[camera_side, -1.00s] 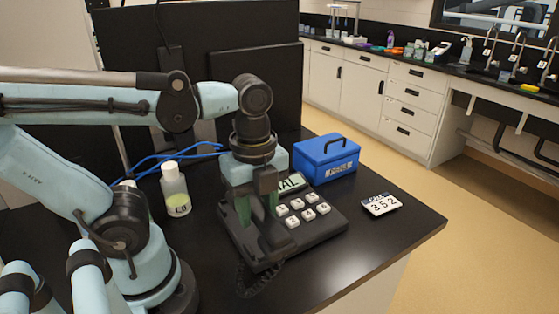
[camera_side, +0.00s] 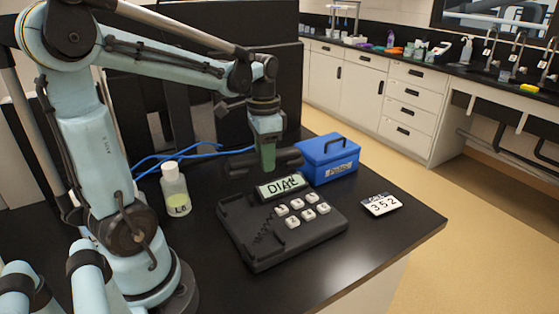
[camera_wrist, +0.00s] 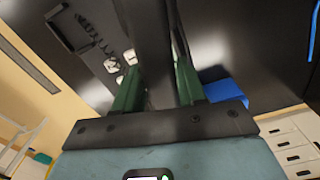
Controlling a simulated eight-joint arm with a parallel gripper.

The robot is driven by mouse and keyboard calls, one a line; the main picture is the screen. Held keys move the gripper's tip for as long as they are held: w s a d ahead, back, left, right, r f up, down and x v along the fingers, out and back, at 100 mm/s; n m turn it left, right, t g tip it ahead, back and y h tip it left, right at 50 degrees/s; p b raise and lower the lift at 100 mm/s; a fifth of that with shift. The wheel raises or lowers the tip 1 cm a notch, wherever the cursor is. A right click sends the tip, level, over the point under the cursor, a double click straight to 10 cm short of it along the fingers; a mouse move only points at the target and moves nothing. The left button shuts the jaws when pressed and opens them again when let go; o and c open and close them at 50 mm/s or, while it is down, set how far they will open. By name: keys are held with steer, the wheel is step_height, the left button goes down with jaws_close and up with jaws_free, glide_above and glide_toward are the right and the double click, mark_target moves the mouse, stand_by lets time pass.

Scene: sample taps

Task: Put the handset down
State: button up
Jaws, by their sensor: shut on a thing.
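My gripper (camera_side: 267,160) is shut on the dark handset (camera_side: 238,163) and holds it level, behind the phone base and left of the blue box. The phone base (camera_side: 262,250) lies on the black bench. Its left part is bare, its white keys are on the right, and its display (camera_side: 283,186) reads "DIAL". In the wrist view, the handset (camera_wrist: 148,40) runs between the green fingers (camera_wrist: 158,90) of my gripper. The base (camera_wrist: 75,30) shows there at the upper left. How high the handset is above the bench is hard to tell.
A blue box (camera_side: 328,160) with a handle stands close to the handset's right end. A capped bottle (camera_side: 174,190) stands at the left, with blue cables behind. The bench's front right is clear.

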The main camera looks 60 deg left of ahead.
steer(key=a+f, duration=0.2)
steer(key=a, duration=0.3)
steer(key=s+a+f+n, duration=0.1)
steer(key=a+f, duration=0.2)
steer(key=a, duration=0.2)
steer(key=s+a+f+n, duration=0.1)
steer(key=a+f, duration=0.2)
steer(key=a, duration=0.2)
steer(key=shift+s, duration=0.25)
steer(key=shift+f, duration=2)
steer(key=shift+f, duration=0.15)
steer(key=o, duration=1.1)
steer(key=shift+o, duration=0.2)
